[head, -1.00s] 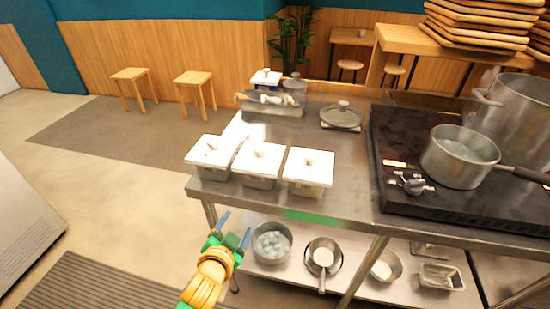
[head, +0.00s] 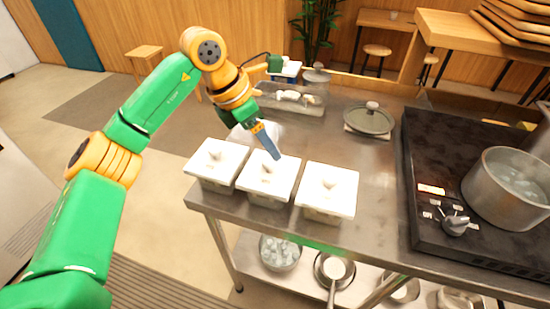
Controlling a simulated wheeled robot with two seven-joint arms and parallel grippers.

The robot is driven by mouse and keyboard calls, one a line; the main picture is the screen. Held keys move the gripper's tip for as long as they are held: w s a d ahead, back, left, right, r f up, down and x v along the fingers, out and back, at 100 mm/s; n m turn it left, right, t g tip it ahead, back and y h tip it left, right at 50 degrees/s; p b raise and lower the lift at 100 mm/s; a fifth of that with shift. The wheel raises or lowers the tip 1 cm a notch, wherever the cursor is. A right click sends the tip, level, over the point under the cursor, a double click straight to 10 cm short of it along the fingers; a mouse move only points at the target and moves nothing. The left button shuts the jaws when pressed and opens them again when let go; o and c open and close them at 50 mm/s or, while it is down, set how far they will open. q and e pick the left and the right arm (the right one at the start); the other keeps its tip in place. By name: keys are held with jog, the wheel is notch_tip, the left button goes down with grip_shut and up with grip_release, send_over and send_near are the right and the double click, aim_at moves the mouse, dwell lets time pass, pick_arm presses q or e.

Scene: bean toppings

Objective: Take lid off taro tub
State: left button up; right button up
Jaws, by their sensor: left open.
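Three tubs with square white lids and small knobs stand in a row along the near left part of the steel counter: a left tub (head: 215,159), a middle tub (head: 268,182) and a right tub (head: 327,192). No label shows which holds taro, and the lids hide the contents. All three lids are on. My left gripper (head: 275,155) points down just above and behind the middle tub's knob. It is open and empty; one blue finger shows clearly and the other is mostly hidden. I cannot tell whether it touches the knob. My right gripper is out of view.
A black stove (head: 440,185) with a pot (head: 505,188) stands to the right. The counter between the right tub and the stove is free. Bowls sit on the lower shelf.

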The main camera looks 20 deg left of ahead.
aim_at(269, 160)
pick_arm(q)
jog(key=shift+s+a+f+y, duration=0.1)
jog(key=shift+a+f+y, duration=0.15)
jog(key=shift+a, duration=0.2)
jog(key=shift+s+d+f+p, duration=0.2)
jog(key=shift+f+p, duration=0.15)
jog(key=shift+f, duration=0.2)
jog(key=shift+s+d+f+p, duration=0.1)
jog(key=shift+d+f+p, duration=0.1)
jog(key=shift+f+p, duration=0.25)
jog(key=x, duration=0.4)
jog(key=shift+w+a+f, duration=0.1)
jog(key=shift+a, duration=0.05)
jog(key=c, duration=0.7)
grip_shut()
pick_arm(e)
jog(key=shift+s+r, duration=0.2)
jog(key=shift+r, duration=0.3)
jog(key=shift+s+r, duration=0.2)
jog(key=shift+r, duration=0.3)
pick_arm(q)
jog(key=shift+r, duration=0.2)
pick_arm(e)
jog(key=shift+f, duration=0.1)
